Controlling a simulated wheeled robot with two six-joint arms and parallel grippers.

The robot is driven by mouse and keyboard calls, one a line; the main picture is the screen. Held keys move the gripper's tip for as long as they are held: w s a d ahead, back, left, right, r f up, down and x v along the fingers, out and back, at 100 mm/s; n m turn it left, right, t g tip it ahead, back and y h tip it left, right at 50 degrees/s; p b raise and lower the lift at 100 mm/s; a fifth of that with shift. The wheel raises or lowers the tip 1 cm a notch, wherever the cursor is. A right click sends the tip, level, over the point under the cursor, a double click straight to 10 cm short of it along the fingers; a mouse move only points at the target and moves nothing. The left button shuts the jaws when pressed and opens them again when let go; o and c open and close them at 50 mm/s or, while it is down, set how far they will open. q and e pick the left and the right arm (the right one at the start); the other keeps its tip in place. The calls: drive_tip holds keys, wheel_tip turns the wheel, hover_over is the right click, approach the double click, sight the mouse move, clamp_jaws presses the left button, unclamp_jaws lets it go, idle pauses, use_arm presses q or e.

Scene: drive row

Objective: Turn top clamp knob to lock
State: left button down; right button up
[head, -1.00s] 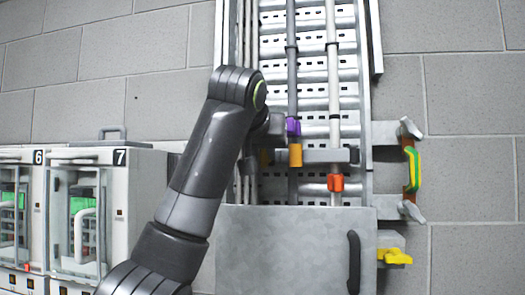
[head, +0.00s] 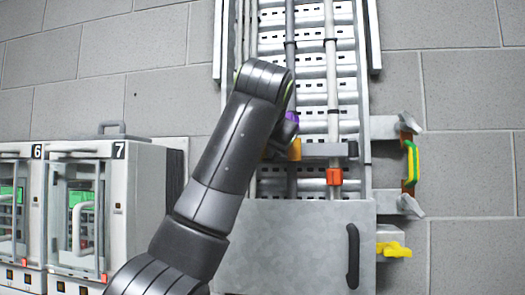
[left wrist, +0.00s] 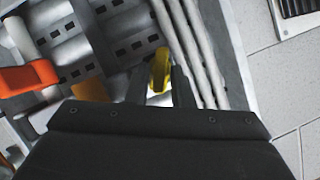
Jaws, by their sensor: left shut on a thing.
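In the left wrist view, my left gripper (left wrist: 160,86) has its fingers closed on a yellow knob (left wrist: 160,66), which sits between the cable tray's rungs and a bundle of white cables. In the head view, my left arm crosses in front of the tray and hides the gripper. A grey clamp bar (head: 328,150) runs right from there, with a dark end. I cannot read the knob's turn angle. My right gripper is out of view.
An orange-red clip (head: 334,177) sits on the white cable. At right are grey wing handles (head: 410,205), a green-yellow handle (head: 411,163) and a yellow lever (head: 393,249). A metal panel (head: 290,240) covers the lower tray. Numbered drive units (head: 125,205) stand at left.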

use_arm(q)
drive_tip(key=shift+d+f+m+t+y+b, duration=0.15)
drive_tip(key=shift+m+t+y+b, duration=0.45)
drive_tip(key=shift+m+b, duration=0.85)
drive_tip(key=shift+d+f+m+t+y+b, duration=0.15)
drive_tip(key=shift+m+t+y+b, duration=0.45)
drive_tip(key=shift+m+b, duration=0.85)
drive_tip(key=shift+f+m+t+y+b, duration=0.2)
drive_tip(key=shift+m+t+y+b, duration=0.5)
drive_tip(key=shift+m, duration=1.3)
drive_tip(key=c, duration=1.5)
unclamp_jaws()
drive_tip(key=shift+o, duration=0.2)
